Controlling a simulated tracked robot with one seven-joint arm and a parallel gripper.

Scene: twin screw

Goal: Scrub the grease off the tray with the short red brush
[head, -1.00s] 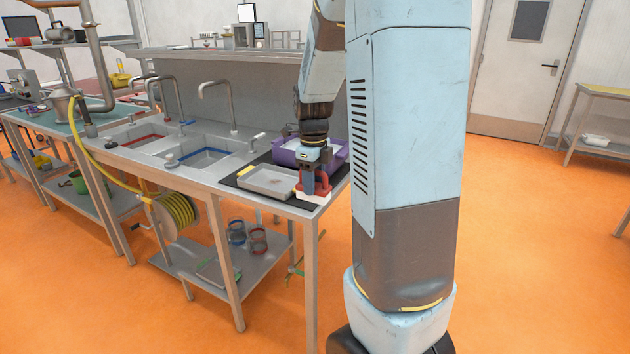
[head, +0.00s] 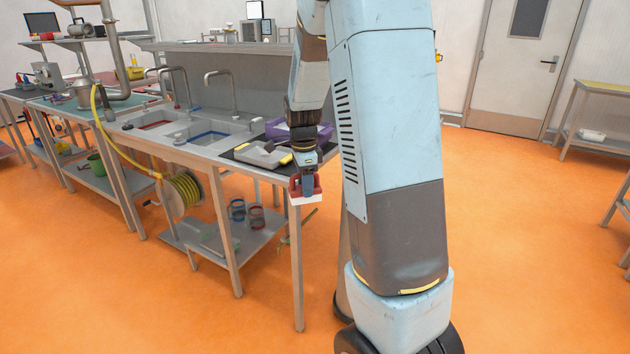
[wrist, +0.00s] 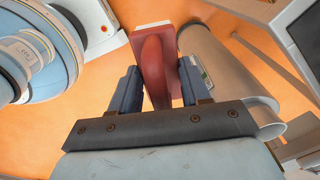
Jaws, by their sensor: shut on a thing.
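My gripper (head: 306,190) is shut on the short red brush (head: 296,187). It holds the brush clear of the bench, in front of its near right corner, with the pale bristles (head: 306,200) at the bottom. In the wrist view the red brush (wrist: 156,62) sits with its handle between both fingers (wrist: 160,88). The grey tray (head: 262,155) lies on a dark mat on the bench, left of and behind my gripper.
A purple bin (head: 278,129) stands behind the tray, partly hidden by my arm. Two sink basins (head: 205,137) lie to the left. A yellow hose reel (head: 183,192) hangs under the bench front. Orange floor (head: 520,230) is open to the right.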

